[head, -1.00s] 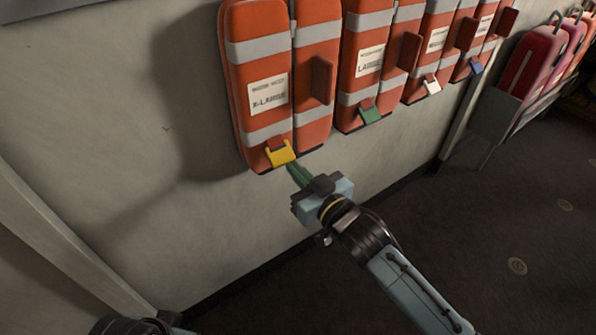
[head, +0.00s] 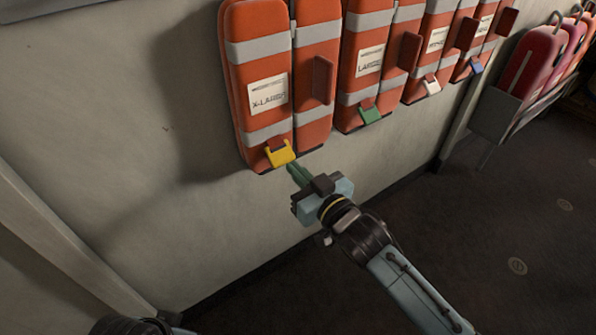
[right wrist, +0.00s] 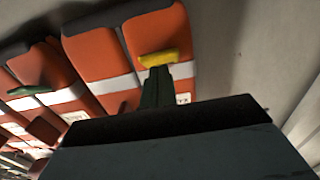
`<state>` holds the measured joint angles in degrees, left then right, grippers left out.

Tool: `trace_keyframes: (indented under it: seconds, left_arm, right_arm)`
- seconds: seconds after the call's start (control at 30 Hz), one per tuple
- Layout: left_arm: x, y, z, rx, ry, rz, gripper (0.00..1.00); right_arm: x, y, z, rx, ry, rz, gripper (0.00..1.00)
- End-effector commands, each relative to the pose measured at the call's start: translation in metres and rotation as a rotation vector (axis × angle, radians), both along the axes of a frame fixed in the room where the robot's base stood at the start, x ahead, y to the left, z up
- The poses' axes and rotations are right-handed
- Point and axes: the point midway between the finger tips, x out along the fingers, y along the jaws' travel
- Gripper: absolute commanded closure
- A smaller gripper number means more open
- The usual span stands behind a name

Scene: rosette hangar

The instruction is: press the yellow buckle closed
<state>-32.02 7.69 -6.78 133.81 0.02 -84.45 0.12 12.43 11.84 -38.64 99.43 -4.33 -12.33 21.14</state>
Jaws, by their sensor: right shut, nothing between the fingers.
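The yellow buckle (head: 281,154) is at the lower end of the leftmost orange life vest (head: 262,60), which hangs on the wall and carries an X-LARGE label. The buckle's flap looks tilted out from the vest. My right gripper (head: 293,170) is shut and empty, its green fingertips just below and right of the buckle. In the right wrist view the fingers (right wrist: 157,88) point at the yellow buckle (right wrist: 158,58), with the tips at its lower edge. I cannot tell whether they touch.
More orange vests hang to the right, with a green buckle (head: 370,115), a white buckle (head: 432,86) and a blue buckle (head: 477,68). A grey rack (head: 497,116) holds red cases farther right. The wall left of the vests is bare, and the dark floor is open.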

Motion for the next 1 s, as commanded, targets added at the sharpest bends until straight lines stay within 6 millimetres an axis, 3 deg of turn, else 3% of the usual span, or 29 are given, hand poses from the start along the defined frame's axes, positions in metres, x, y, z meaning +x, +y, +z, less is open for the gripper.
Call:
trace_keyframes:
  seconds: [1.0]
  left_arm:
    - [-0.0004, -0.0002, 0.0031, -0.001, 0.0, 0.001, 0.64]
  right_arm:
    - [0.0066, 0.0045, -0.0018, 0.0, 0.0, 0.0, 1.0]
